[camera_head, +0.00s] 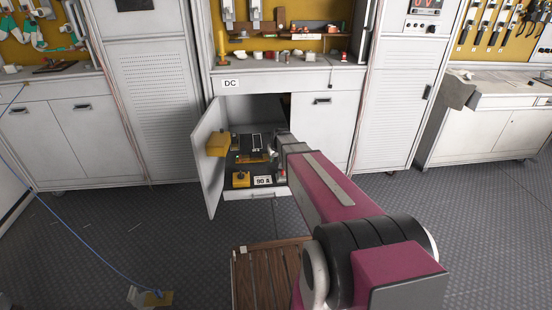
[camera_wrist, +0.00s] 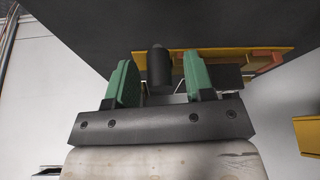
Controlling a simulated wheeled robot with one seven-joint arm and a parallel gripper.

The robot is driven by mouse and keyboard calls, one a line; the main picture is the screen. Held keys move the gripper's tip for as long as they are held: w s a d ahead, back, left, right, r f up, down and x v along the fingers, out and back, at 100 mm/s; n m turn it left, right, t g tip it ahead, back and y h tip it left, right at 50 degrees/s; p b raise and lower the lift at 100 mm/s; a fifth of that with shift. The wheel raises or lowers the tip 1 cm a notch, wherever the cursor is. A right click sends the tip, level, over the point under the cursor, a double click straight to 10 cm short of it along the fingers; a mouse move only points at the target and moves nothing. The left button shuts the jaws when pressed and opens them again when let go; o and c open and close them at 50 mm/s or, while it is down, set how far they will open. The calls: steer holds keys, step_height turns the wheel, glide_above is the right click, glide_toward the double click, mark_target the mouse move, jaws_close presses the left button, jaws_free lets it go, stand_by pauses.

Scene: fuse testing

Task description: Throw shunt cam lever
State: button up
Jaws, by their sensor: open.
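My gripper (camera_wrist: 158,62) is open, with its two green finger pads apart. A short dark cylinder (camera_wrist: 159,70), which looks like a lever's grip, shows between the pads in the wrist view. I cannot tell whether either pad touches it. Behind it is a yellow-edged panel (camera_wrist: 235,56) with an orange-brown part at its right. In the head view my arm reaches to the open cabinet under the DC label (camera_head: 231,83), and my gripper is at its opening. The shunt cam lever cannot be told apart there; my arm hides part of the inside.
The cabinet's left door (camera_head: 209,160) stands open with a yellow box (camera_head: 218,144) at its inner side. Inside are dark devices and a "90 s" label (camera_head: 263,180). A slatted wooden piece (camera_head: 262,278) is below my arm. A blue cable (camera_head: 75,235) crosses the left floor.

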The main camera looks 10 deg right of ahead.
jaws_close()
